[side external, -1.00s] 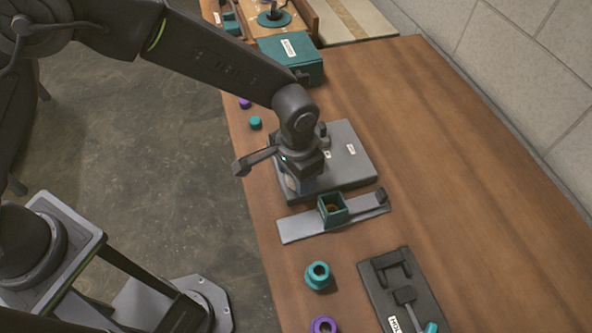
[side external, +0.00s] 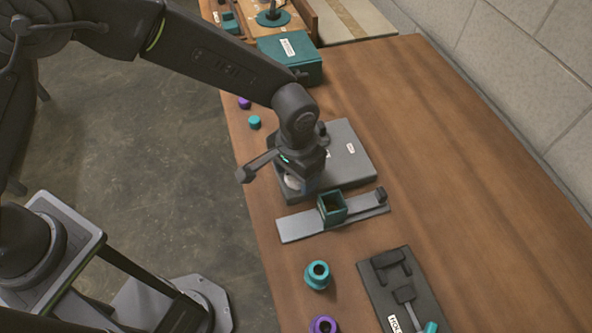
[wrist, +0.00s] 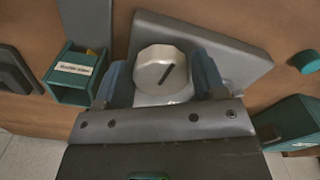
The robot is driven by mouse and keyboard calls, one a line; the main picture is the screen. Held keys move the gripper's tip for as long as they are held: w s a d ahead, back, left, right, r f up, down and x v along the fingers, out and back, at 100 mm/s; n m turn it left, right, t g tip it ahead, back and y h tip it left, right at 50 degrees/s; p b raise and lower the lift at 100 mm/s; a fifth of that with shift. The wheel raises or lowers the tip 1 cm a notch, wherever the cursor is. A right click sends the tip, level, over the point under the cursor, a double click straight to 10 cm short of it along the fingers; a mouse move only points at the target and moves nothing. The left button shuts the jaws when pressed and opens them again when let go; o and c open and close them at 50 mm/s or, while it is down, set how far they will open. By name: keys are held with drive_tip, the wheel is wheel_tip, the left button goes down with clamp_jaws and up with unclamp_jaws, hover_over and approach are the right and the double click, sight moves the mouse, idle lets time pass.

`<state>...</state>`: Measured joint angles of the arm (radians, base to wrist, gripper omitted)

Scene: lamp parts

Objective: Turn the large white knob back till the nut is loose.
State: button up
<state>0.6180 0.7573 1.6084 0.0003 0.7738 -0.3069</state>
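Contact on either side is hard to make out. In the side external view my gripper (side external: 297,184) points down at the plate's near left corner, and a pale part of the knob (side external: 292,182) shows between the fingers. The nut cannot be seen.
A green open box (side external: 332,209) on a grey strip (side external: 300,225) stands close in front of the plate. A teal ring part (side external: 317,274), a purple ring part (side external: 323,325) and a dark holder (side external: 410,290) lie nearer the camera. The table's right side is clear.

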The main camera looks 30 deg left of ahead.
drive_tip(key=shift+o, duration=1.3)
drive_tip(key=shift+r, duration=0.1)
wheel_tip(320, 180, up, 14)
drive_tip(key=shift+a, duration=0.1)
drive_tip(key=s+a+r+n+t, duration=0.1)
drive_tip(key=s+a+r, duration=0.1)
drive_tip(key=a+r, duration=0.45)
drive_tip(key=s+a+r+n+t, duration=0.15)
drive_tip(key=a+r, duration=0.25)
drive_tip(key=a, duration=0.5)
drive_tip(key=s+a+n+t, duration=0.1)
drive_tip(key=s+a+t, duration=0.2)
drive_tip(key=s+a, duration=0.8)
drive_tip(key=shift+s+a+f, duration=0.3)
drive_tip(key=shift+s+f, duration=0.05)
drive_tip(key=shift+s, duration=0.6)
